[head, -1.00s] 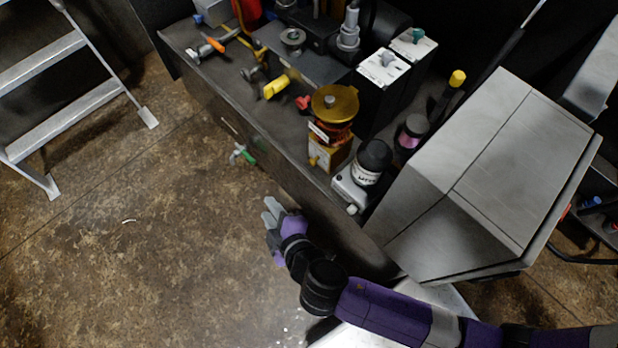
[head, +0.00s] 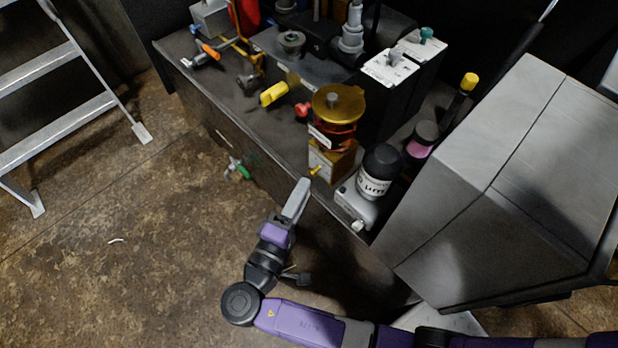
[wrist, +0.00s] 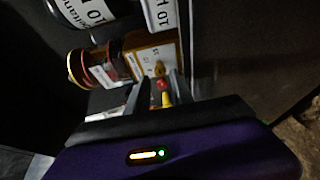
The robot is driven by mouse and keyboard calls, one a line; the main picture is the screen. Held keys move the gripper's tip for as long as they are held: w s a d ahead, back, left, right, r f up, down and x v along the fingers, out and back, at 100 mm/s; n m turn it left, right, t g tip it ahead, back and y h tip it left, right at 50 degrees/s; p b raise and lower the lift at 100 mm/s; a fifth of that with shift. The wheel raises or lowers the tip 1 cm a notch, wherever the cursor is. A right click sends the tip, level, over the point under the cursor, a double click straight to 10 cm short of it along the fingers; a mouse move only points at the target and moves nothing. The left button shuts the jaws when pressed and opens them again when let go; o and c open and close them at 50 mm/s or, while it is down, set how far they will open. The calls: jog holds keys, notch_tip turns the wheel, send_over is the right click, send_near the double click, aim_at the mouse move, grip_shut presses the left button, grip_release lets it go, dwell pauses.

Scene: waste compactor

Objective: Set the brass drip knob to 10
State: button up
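The brass drip knob (head: 315,171) is a small yellow-gold knob low on the front of the brass oiler (head: 334,160), near the bench's front edge. In the wrist view the knob (wrist: 159,68) shows small on the pale dial plate (wrist: 153,58); its setting is too small to read. My gripper (head: 303,186) is just in front of and below the knob, apart from it, with its fingers pointing up toward the oiler. The knob lies beyond the fingertips.
A dark bottle (head: 378,172) on a pale base stands right of the oiler. A red knob (head: 303,110) and a yellow handle (head: 273,95) lie to its left. A large grey metal housing (head: 490,190) blocks the right.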

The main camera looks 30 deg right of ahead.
aim_at(311, 175)
jog(key=shift+b+x, duration=0.35)
jog(key=shift+x, duration=1.9)
jog(key=shift+c, duration=0.2)
grip_shut()
jog(key=shift+r+p, duration=0.15)
jog(key=shift+p, duration=0.3)
